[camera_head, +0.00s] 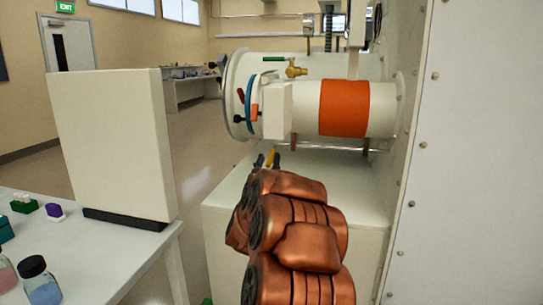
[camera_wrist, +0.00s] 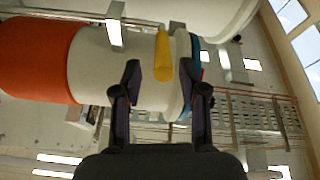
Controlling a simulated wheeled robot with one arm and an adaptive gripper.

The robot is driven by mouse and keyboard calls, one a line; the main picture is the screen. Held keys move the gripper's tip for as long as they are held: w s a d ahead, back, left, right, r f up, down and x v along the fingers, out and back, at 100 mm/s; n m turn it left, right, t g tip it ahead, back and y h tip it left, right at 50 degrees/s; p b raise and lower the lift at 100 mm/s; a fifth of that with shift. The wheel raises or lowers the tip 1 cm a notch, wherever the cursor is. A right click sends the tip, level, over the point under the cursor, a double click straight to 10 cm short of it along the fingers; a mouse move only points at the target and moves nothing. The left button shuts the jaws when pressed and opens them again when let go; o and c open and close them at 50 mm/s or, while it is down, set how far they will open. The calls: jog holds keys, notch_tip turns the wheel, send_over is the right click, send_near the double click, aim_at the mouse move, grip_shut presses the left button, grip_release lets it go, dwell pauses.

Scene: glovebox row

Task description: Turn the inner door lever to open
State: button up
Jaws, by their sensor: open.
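A white cylindrical chamber (camera_head: 308,110) with a wide orange band (camera_head: 344,108) lies on its side; it fills the top of the wrist view (camera_wrist: 105,60). A yellow lever (camera_wrist: 162,57) shows at the chamber's end, near the blue ring (camera_wrist: 195,60), and in part in the head view (camera_head: 271,156). My gripper (camera_head: 266,160) is open below the chamber. In the wrist view its fingertips (camera_wrist: 160,72) stand either side of the yellow lever's end, with gaps visible. Whether they touch it in depth I cannot tell. No label shows which lever is the inner door's.
A red lever (camera_head: 241,95), an orange lever (camera_head: 254,112) and a brass valve (camera_head: 295,69) sit on or near the chamber. A white cabinet (camera_head: 225,235) stands below. A white panel (camera_head: 115,145) stands on the left table (camera_head: 110,262). A riveted wall (camera_head: 470,160) bounds the right.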

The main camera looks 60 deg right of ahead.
aim_at(273, 152)
jog(key=d, duration=0.1)
jog(key=w+d, duration=0.1)
jog(key=d, duration=0.1)
jog(key=shift+w+d, duration=0.25)
jog(key=shift+d, duration=0.15)
jog(key=shift+w+d+r, duration=0.15)
jog(key=shift+d+r, duration=0.05)
jog(key=shift+d, duration=0.25)
grip_shut()
